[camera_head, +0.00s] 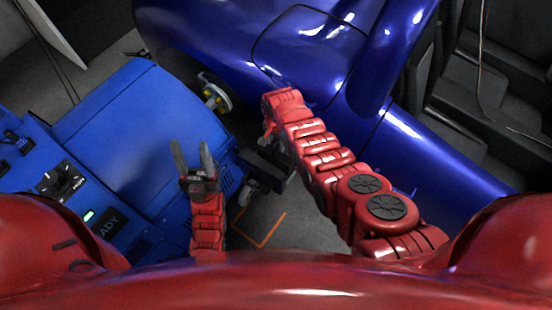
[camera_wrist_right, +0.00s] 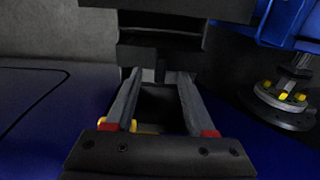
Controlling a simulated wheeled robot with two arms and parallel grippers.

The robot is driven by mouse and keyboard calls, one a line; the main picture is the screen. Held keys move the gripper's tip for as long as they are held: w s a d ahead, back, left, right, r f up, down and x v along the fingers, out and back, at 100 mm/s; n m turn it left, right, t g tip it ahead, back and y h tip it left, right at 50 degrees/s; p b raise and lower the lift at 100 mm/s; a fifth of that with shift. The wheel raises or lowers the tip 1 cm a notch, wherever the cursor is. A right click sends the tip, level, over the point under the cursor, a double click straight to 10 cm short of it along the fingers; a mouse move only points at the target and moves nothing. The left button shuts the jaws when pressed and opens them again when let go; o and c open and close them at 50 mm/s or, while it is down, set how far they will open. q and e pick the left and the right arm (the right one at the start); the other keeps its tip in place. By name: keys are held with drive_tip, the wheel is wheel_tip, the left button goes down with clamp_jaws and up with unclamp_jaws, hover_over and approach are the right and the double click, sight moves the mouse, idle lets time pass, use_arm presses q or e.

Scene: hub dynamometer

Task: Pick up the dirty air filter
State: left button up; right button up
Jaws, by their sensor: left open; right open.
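I cannot make out the dirty air filter for certain in either view. In the right wrist view my right gripper (camera_wrist_right: 159,78) is open, its two grey fingers pointing up the picture. A dark thing with a yellow edge (camera_wrist_right: 146,128) shows between and behind the finger bases; I cannot tell whether it is the filter or whether a finger touches it. In the head view my right arm reaches up to the blue car, and its gripper is mostly hidden beside the bodywork. My left gripper (camera_head: 191,150) is open and empty, in front of the blue machine.
The blue car (camera_head: 310,50) fills the upper middle. A wheel hub with yellow lugs (camera_head: 214,94) stands between it and the blue machine (camera_head: 140,130); it also shows in the right wrist view (camera_wrist_right: 284,96). Bare grey floor with orange marking lies below my grippers.

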drive_tip(key=shift+f+b, duration=0.4)
drive_tip(key=shift+f, duration=0.35)
wheel_tip(320, 180, down, 2)
drive_tip(key=shift+f+b, duration=0.15)
drive_tip(key=shift+b, duration=0.8)
drive_tip(key=shift+c, duration=0.3)
clamp_jaws()
